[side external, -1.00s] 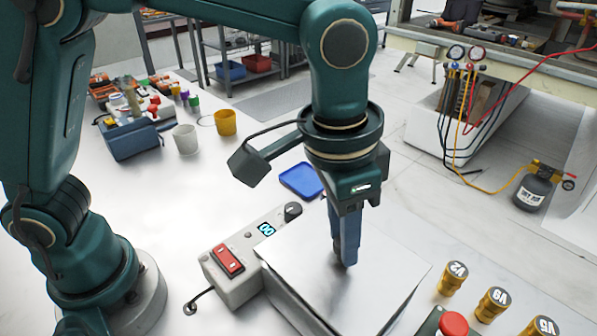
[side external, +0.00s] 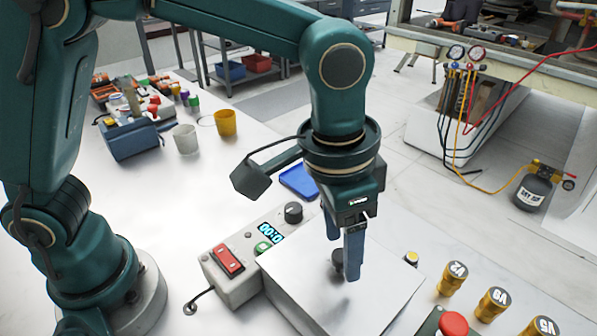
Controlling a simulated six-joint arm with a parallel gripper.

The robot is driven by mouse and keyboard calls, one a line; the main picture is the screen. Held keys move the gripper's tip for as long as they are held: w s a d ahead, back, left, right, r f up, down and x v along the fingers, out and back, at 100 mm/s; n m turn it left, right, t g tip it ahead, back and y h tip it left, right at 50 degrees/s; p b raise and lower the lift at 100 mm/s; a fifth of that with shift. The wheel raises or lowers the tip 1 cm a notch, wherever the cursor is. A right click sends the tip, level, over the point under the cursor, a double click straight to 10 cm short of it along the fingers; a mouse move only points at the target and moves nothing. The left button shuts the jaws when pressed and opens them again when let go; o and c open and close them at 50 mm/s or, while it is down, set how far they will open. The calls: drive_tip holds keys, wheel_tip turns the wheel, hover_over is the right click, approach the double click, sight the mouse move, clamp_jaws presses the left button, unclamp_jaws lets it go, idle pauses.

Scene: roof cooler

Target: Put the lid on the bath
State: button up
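The bath (side external: 285,308) is a silver metal box with a control panel on its left side. A flat metal lid (side external: 305,265) with a dark round knob (side external: 338,259) covers its top. I cannot tell from this angle whether every edge sits flush. My gripper (side external: 344,258) points down over the lid. Its two fingers are apart, one to each side of the knob, and do not appear to grip it.
The control box (side external: 232,282) has a red switch, a green button, a dial and a lit display. Yellow labelled cylinders (side external: 453,278) and a red button (side external: 453,324) stand at the right. A blue tray (side external: 300,181) and cups (side external: 226,122) lie behind; the table's left middle is clear.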

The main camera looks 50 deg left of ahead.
sight(328, 272)
drive_tip(key=shift+r, duration=0.15)
wheel_tip(328, 272, up, 12)
drive_tip(key=s, duration=0.1)
drive_tip(key=s+a+n+t, duration=0.2)
drive_tip(key=a+n, duration=0.1)
drive_tip(key=a, duration=0.7)
drive_tip(key=s+a+f+n+t, duration=0.2)
drive_tip(key=s+a+f, duration=0.3)
drive_tip(key=a+f, duration=0.2)
drive_tip(key=shift+s+a+f+n+y, duration=0.2)
drive_tip(key=shift+s+f+n+y, duration=0.1)
drive_tip(key=shift+f, duration=0.25)
